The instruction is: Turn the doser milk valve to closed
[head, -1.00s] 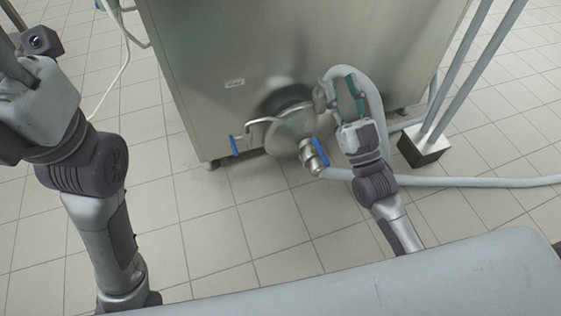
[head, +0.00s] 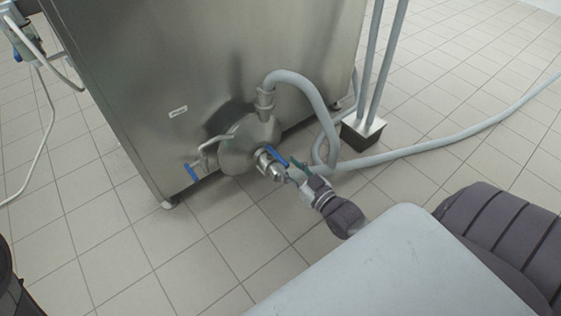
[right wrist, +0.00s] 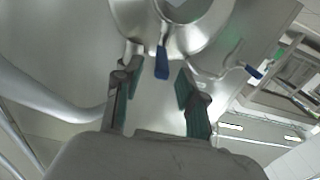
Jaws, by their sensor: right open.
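The steel doser (head: 250,142) is a round fitting low on the front of a steel cabinet. A valve with a blue handle (head: 276,156) sits at its lower right, and a second blue handle (head: 192,172) is at its left. I cannot tell for certain which is the milk valve. My right gripper (head: 289,168) is open beside the lower-right handle. In the right wrist view that blue handle (right wrist: 162,62) lies ahead, between the open fingers (right wrist: 156,82), with no clear contact. The other handle (right wrist: 253,71) is off to the right. My left gripper is not in view.
The steel cabinet (head: 150,75) fills the upper left. A grey hose (head: 318,95) arches from the doser's top near my right gripper and runs right across the floor. A post with a dark base (head: 362,132) stands right. Tiled floor (head: 130,260) is open at the front.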

